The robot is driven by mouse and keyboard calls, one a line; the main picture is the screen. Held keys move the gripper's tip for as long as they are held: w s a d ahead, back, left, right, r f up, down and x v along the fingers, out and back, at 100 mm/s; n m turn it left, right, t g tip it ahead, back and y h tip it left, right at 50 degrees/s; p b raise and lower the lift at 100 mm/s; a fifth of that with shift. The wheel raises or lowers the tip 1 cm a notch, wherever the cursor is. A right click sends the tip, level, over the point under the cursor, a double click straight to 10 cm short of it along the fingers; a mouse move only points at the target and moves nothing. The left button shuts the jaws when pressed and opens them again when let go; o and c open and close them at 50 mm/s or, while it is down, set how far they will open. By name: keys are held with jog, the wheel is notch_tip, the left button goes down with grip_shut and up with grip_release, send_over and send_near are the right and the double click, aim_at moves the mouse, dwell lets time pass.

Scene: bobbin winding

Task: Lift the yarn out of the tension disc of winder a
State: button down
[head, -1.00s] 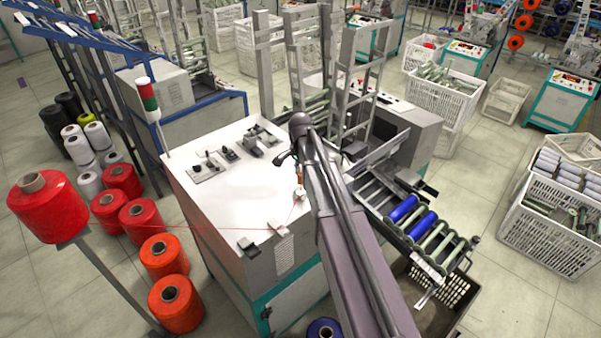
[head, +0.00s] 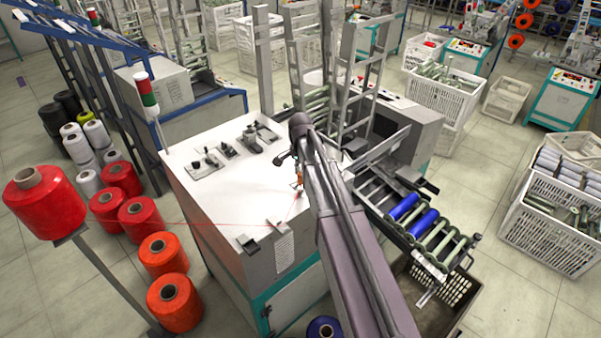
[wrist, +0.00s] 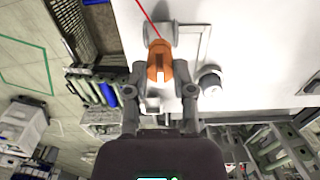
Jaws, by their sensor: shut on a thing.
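Winder a (head: 225,215) is the white-topped cabinet in the middle of the head view. A thin red yarn (head: 190,223) runs from the big red cone (head: 45,200) at the left across to the winder's top. My gripper (head: 299,184) is low over that top, near its right edge. In the wrist view its orange tips (wrist: 159,62) are closed together, and the red yarn (wrist: 147,17) runs up to them. A round metal piece (wrist: 160,32), apparently the tension disc, is just beyond the tips. Whether the yarn still lies in it is hidden.
A grey knob (wrist: 210,82) stands right of the tips in the wrist view. Small metal fittings (head: 207,162) sit on the back of the winder top. A rack with blue bobbins (head: 404,206) and a dark crate (head: 432,300) are to the right. Red and orange cones stand on the floor.

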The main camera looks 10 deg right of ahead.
jog(key=shift+f+b, duration=1.3)
jog(key=shift+f, duration=0.05)
jog(key=shift+r, duration=0.2)
jog(key=shift+r+p, duration=1.35)
jog(key=shift+p, duration=0.2)
jog(key=shift+r, duration=0.2)
jog(key=shift+r+p, duration=1.25)
jog(key=shift+p, duration=0.2)
